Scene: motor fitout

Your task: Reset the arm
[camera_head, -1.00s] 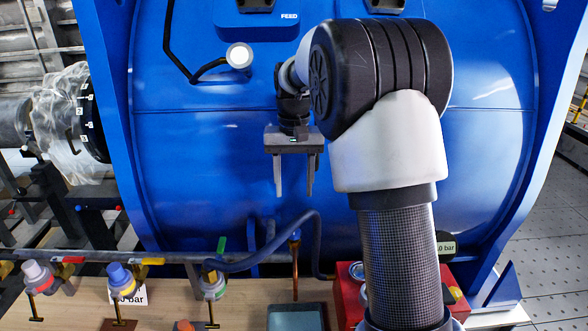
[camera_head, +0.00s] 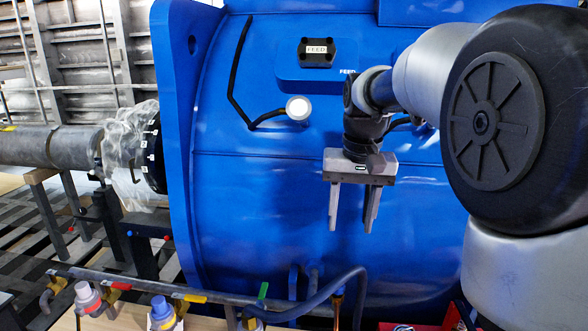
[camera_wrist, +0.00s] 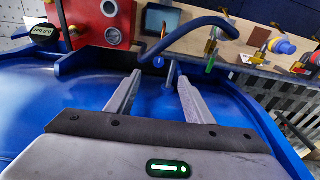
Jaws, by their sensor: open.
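My gripper (camera_head: 351,207) hangs with its fingers pointing down in front of the large blue motor housing (camera_head: 270,190). Its two grey fingers are apart with nothing between them. In the wrist view my gripper (camera_wrist: 158,95) also shows open and empty, with the blue housing around it. My arm fills the right side of the head view and hides part of the housing there.
A pipe manifold (camera_head: 150,286) with capped valves runs along the bottom. A dark blue hose (camera_head: 318,298) curves below my gripper. A red box (camera_wrist: 100,20) and a wooden bench (camera_wrist: 200,20) show in the wrist view. A plastic-wrapped shaft (camera_head: 125,150) stands at left.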

